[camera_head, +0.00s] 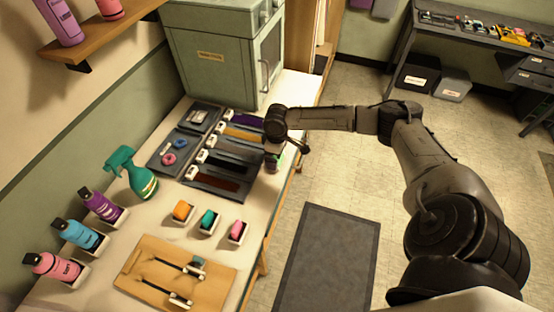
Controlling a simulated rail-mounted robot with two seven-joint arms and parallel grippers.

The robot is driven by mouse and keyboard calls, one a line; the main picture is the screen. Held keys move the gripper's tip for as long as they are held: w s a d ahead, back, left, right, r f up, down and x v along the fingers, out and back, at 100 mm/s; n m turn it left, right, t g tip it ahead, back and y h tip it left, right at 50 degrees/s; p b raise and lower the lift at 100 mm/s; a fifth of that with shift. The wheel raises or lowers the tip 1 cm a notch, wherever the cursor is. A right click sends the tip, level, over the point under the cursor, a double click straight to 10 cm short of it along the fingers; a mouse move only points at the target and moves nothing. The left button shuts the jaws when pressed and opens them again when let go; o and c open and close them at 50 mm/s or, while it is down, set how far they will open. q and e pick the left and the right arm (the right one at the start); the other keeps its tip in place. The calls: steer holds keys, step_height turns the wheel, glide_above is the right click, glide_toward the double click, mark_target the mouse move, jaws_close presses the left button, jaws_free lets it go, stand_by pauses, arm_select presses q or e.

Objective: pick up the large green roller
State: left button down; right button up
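A green-teal roller (208,220) stands in a small white holder on the counter. It sits between an orange roller (183,210) and a pink roller (237,231), each in a white holder. I cannot tell their sizes well from here. Another small teal piece (197,262) lies on the wooden board at the front. My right arm reaches in from the right, and its gripper (286,147) is above the counter's right edge, beyond and right of the rollers. A small, partly hidden item (273,161) shows just below it. Its fingers are too unclear to read. My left gripper is out of view.
A green spray bottle (135,178) and several coloured bottles (80,236) stand left of the rollers. A grey-green oven-like cabinet (222,55) closes the back. Bare counter lies around the holders.

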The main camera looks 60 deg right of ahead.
steer(key=shift+f, duration=1.65)
steer(key=c, duration=0.8)
steer(key=shift+r, duration=0.1)
